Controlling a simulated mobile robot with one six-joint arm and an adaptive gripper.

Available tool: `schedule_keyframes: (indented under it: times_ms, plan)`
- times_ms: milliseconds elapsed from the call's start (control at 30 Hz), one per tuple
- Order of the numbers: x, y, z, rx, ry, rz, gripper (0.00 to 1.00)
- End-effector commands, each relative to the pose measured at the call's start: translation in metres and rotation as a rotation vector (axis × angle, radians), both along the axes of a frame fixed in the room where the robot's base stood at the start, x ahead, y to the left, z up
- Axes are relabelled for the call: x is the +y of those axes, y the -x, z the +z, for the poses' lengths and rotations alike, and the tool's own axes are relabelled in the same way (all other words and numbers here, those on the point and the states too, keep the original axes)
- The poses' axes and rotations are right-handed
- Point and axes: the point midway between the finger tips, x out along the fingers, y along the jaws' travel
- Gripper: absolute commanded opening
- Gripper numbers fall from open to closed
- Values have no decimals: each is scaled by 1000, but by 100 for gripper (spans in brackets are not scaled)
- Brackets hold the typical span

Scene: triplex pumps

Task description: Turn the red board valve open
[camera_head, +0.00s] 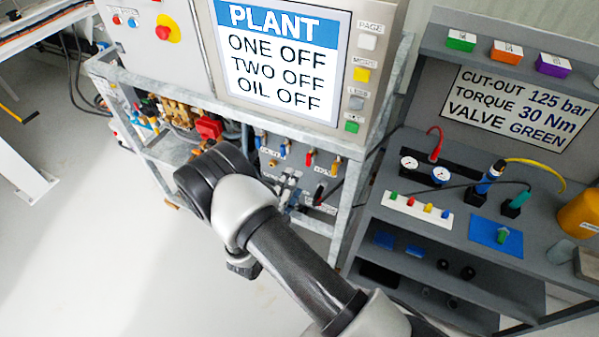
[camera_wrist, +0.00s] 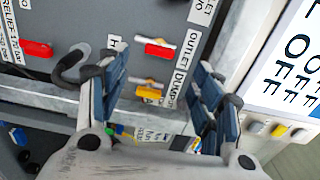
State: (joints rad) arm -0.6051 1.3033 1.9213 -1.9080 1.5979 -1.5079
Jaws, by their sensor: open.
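In the wrist view a red valve handle (camera_wrist: 158,50) sits on the grey board, with a yellow handle (camera_wrist: 148,92) close by. A label reading OUTLET DUMP is beside them. My gripper (camera_wrist: 160,68) is open, with one blue-padded finger on each side of these handles; I see no clear contact. Another red handle (camera_wrist: 38,49), near a RELIEF label, is farther left. In the head view the board carries a red handle (camera_head: 310,158) and a yellow handle (camera_head: 335,166) below the screen. My arm hides most of my gripper there.
A screen (camera_head: 278,60) reads PLANT, ONE OFF, TWO OFF, OIL OFF. Grey frame rails (camera_head: 345,212) surround the board. A black hook-like part (camera_wrist: 75,62) is near my left finger. A bench (camera_head: 400,240) with gauges and tools stands right; the floor at left is clear.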

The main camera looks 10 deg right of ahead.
Motion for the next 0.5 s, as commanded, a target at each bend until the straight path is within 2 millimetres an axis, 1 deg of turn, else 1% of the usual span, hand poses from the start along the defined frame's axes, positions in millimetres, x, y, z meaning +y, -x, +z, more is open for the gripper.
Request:
schedule_keyframes:
  times_ms: [33, 100, 200, 500]
  plan:
    - [6, 7, 0, 0, 0, 3, 60]
    - [10, 13, 0, 1, 1, 2, 60]
    - [14, 19, 0, 1, 1, 1, 60]
    - [15, 21, 0, 0, 0, -1, 60]
